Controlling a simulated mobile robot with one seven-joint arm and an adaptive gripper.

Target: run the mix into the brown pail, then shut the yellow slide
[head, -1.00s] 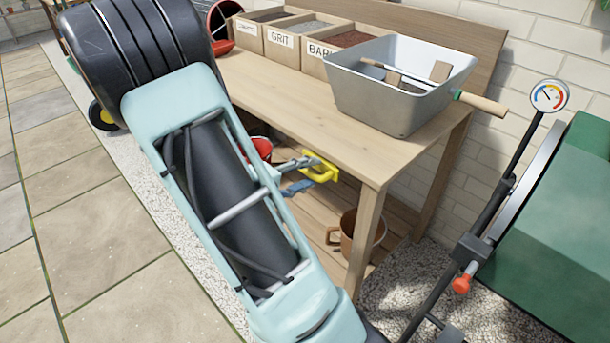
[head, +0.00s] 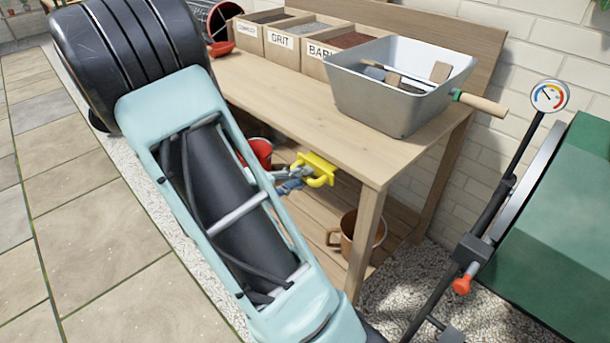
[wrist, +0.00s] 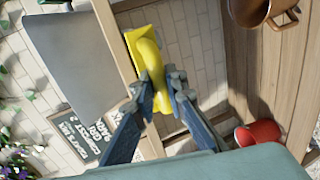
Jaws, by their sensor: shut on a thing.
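The yellow slide (head: 318,164) sits under the front edge of the bench top, with its looped handle facing out. It also shows in the wrist view (wrist: 146,45). My gripper (head: 291,183) is at this handle, and in the wrist view its two fingers (wrist: 162,92) are shut on the loop from both sides. The brown pail (head: 364,240) stands upright on the lower shelf, right of and below the slide, partly behind the bench leg. Its rim and handle show in the wrist view (wrist: 262,10). The pail's inside is too dark to tell its contents.
A grey metal tub (head: 380,100) with tools in it stands on the bench top (head: 300,108). Labelled bins (head: 290,42) stand behind. A red pail (head: 260,151) is under the bench. A green drum (head: 565,220) with a dial stands at the right. Paving at the left is clear.

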